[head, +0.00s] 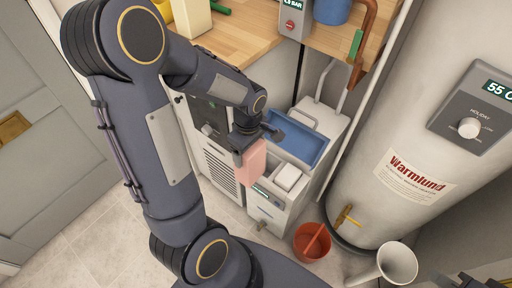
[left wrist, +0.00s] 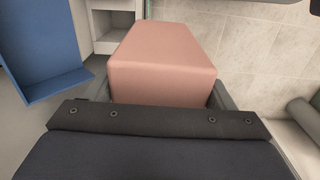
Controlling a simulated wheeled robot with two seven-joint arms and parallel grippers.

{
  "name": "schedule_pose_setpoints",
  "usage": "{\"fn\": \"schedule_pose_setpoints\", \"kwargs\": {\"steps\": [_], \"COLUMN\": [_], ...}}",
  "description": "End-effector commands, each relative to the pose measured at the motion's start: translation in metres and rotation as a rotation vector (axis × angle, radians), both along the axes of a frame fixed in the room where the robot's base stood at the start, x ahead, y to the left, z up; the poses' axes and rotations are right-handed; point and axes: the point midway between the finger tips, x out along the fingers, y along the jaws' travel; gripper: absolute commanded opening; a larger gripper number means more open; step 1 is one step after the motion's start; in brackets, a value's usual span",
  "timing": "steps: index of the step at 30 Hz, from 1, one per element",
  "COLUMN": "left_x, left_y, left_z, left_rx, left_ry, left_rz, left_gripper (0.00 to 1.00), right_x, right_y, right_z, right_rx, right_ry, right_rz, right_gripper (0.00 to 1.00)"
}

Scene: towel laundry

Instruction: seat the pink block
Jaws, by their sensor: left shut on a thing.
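The pink block (head: 252,164) is held in my left gripper (head: 250,148), which is shut on it. In the left wrist view the block (left wrist: 163,60) fills the middle, between the fingers (left wrist: 163,97). In the head view it overlaps the left side of a white drawer unit (head: 268,208) with grey compartments and a blue tray (head: 301,143). The block's height above the unit is hard to judge. A white block (head: 288,177) sits in a front compartment. A dark part at the lower right edge seems to be my right gripper (head: 466,281); its fingers are unclear.
A large white boiler (head: 395,130) stands right of the unit. A wooden counter (head: 235,35) is behind, with a grey door at left.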

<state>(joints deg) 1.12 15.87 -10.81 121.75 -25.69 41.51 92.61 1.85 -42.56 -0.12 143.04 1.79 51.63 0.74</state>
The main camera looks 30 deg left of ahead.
Motion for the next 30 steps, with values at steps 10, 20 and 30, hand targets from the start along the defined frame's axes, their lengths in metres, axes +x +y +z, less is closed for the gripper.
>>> {"fn": "schedule_pose_setpoints", "kwargs": {"steps": [10,20,30], "left_x": [0.021,0.051,0.081], "left_y": [-0.001,-0.003,-0.006], "left_z": [-0.003,-0.009,-0.014], "left_rx": [0.001,-0.001,-0.001], "left_ry": [-0.005,-0.006,-0.007], "left_rz": [0.013,0.013,0.013], "left_gripper": [0.06,0.06,0.06], "right_x": [0.000,0.000,0.000], "right_y": [0.000,0.000,0.000], "right_z": [-0.002,-0.003,-0.003], "right_rx": [0.000,0.000,0.000], "right_ry": [0.000,0.000,0.000], "right_rz": [0.000,0.000,0.000], "right_gripper": [0.18,0.18,0.18]}}
